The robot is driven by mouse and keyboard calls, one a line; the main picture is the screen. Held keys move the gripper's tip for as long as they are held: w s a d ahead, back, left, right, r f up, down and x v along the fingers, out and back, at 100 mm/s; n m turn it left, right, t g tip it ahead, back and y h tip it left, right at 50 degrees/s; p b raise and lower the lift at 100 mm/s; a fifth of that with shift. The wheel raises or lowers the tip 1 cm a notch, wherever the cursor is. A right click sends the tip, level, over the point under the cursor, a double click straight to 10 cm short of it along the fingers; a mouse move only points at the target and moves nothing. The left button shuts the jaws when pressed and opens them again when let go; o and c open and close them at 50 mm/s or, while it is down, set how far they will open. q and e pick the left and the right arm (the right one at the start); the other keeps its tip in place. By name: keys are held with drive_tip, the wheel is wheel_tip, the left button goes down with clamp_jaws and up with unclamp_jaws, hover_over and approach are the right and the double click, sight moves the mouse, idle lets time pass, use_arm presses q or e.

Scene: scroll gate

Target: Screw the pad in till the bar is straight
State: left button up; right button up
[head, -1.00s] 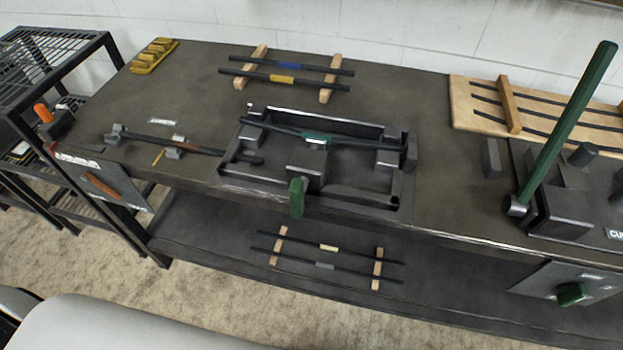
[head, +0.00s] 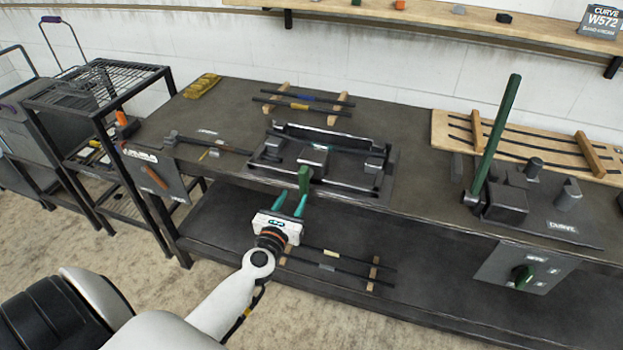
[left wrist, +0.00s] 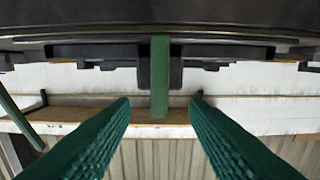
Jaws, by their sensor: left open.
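The bending fixture (head: 372,187) sits at the front edge of the bench, with a central pad block (head: 312,158). A dark bar (head: 345,147) appears to lie across it; at this size I cannot tell how bent it is. A green screw handle (head: 304,178) stands out at the fixture's front. My left gripper (head: 290,203) is open just in front of and below the handle. In the left wrist view the handle (left wrist: 160,75) lies centred in the gap between the green fingers (left wrist: 160,103), with space on both sides. My right gripper is not in view.
A bar rack (head: 300,104) stands behind the fixture. A green-handled lever tool (head: 495,135) stands to the right. The lower shelf (head: 225,215) holds more bars (head: 340,257) beneath my gripper. A wire-shelf cart (head: 90,90) stands at the left.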

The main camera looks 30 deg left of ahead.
sight(306, 175)
use_arm(q)
drive_tip(key=x, duration=1)
drive_tip(key=shift+w, duration=0.25)
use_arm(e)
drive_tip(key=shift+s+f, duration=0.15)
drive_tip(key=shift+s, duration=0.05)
use_arm(q)
clamp_jaws()
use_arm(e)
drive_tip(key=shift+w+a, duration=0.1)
use_arm(q)
drive_tip(key=shift+d+f+m, duration=0.1)
drive_tip(key=shift+m, duration=0.2)
